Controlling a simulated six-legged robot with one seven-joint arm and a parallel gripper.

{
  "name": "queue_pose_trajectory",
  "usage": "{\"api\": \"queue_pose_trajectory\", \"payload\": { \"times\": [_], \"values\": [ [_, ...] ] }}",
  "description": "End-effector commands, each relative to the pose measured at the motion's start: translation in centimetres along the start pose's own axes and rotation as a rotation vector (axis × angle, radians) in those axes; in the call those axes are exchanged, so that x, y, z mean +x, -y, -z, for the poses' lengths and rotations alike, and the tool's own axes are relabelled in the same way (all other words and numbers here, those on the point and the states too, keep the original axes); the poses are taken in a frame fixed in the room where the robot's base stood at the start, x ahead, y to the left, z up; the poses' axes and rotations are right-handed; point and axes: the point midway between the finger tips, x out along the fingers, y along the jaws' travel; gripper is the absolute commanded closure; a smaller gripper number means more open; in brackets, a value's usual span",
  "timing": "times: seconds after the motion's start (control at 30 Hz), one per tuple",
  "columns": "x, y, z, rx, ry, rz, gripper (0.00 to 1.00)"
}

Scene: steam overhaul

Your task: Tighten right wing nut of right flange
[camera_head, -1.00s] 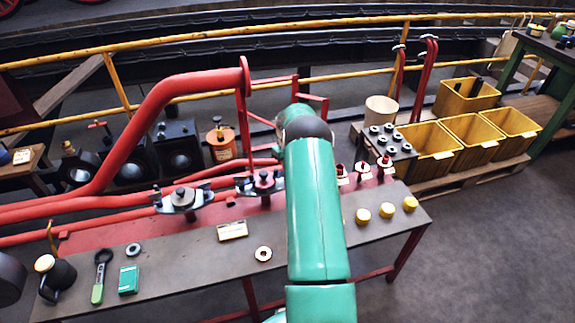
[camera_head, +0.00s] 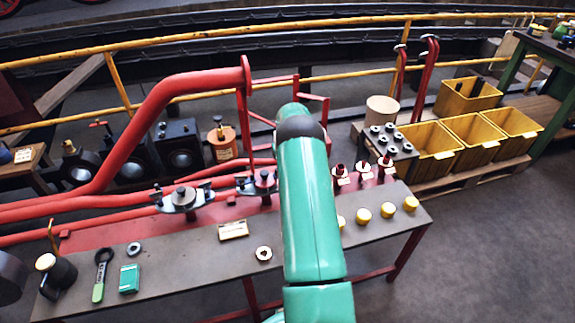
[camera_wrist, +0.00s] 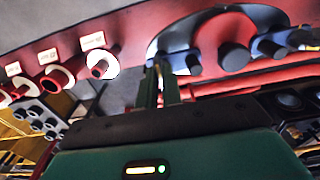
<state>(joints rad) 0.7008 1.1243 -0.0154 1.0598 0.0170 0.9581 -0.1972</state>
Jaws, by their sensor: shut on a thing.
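The right flange (camera_head: 257,183) sits on the red strip of the bench. Its central stud and left wing nut show in the head view, and my green arm covers its right side. In the wrist view the flange (camera_wrist: 208,42) is at upper centre, with a dark stud (camera_wrist: 234,56) in its middle. My gripper (camera_wrist: 163,70) is at the flange's edge, shut on the right wing nut. The fingers mostly hide that nut, so its angle cannot be told. The gripper itself is hidden in the head view.
The left flange (camera_head: 180,199) stands to the left on the same bench. Red valve pieces (camera_head: 363,172) and yellow caps (camera_head: 387,210) are right of my arm. A thick red pipe (camera_head: 150,120) rises behind. A washer (camera_head: 264,253) and a label plate (camera_head: 233,230) lie in front.

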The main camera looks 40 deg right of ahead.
Motion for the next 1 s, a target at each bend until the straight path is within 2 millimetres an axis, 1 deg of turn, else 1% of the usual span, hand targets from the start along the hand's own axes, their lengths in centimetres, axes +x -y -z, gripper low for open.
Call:
{"api": "queue_pose_trajectory", "payload": {
  "times": [0.13,0.17,0.2,0.23,0.27,0.53,0.67,0.77,1.0],
  "values": [
    [-0.1,0.1,0.1,0.0,-0.003,0.001,1.0],
    [-0.1,0.1,0.1,0.0,-0.003,0.001,0.87],
    [-0.1,0.1,0.1,0.0,-0.003,0.001,0.79],
    [-0.1,0.1,0.1,0.0,-0.003,0.0,0.73],
    [-0.1,0.1,0.1,0.0,-0.003,0.0,0.71],
    [-0.1,0.0,0.1,-0.001,-0.001,0.0,0.71],
    [-1.0,0.0,0.1,-0.001,-0.004,-0.001,0.71],
    [-2.5,0.0,0.1,-0.001,-0.004,-0.001,0.71],
    [-7.8,0.0,0.1,-0.001,-0.005,-0.001,0.71]
  ]
}}
